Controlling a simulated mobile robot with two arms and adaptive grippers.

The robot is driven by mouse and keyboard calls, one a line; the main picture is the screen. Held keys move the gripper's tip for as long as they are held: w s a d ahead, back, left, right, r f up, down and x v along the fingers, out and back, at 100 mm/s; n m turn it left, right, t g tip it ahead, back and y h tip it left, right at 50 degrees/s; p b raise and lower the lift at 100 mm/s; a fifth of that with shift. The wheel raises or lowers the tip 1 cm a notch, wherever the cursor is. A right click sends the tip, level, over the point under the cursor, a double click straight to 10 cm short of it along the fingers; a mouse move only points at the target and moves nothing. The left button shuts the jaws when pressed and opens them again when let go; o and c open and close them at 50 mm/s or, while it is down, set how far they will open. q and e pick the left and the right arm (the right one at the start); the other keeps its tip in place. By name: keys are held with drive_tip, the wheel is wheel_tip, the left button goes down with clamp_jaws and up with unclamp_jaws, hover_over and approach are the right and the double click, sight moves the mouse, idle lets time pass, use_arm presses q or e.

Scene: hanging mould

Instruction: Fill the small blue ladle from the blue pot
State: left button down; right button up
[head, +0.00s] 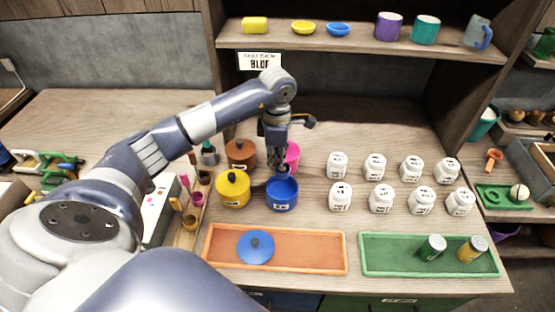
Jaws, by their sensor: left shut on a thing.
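The blue pot (282,197) stands open on the worktop, behind the orange tray. Its blue lid (255,247) lies in that tray. My left gripper (277,150) points down right above the pot's mouth. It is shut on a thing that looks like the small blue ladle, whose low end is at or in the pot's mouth. The gripper and the pot rim hide most of the ladle, and I cannot tell whether it holds anything. My right gripper is out of view.
A yellow pot (233,190), a brown pot (240,154) and a pink pot (292,155) stand close around the blue one. Several white jars (381,198) stand to the right. The orange tray (325,250) and green tray (375,255) lie in front. A shelf (360,43) hangs above.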

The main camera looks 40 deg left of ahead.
sight(277, 170)
use_arm(q)
drive_tip(key=shift+f+b, duration=0.35)
drive_tip(key=shift+f, duration=0.4)
drive_tip(key=shift+f+b, duration=0.9)
drive_tip(key=shift+f, duration=0.65)
wheel_tip(277, 170, down, 4)
drive_tip(key=b, duration=0.3)
drive_tip(key=shift+f+b, duration=0.25)
drive_tip(key=shift+b, duration=0.15)
drive_tip(key=shift+f+b, duration=1.1)
drive_tip(key=shift+f, duration=0.3)
drive_tip(key=shift+r, duration=0.1)
drive_tip(key=shift+r+p, duration=0.6)
drive_tip(key=shift+r, duration=0.2)
drive_tip(key=shift+r+p, duration=1.85)
drive_tip(key=shift+r, duration=1.25)
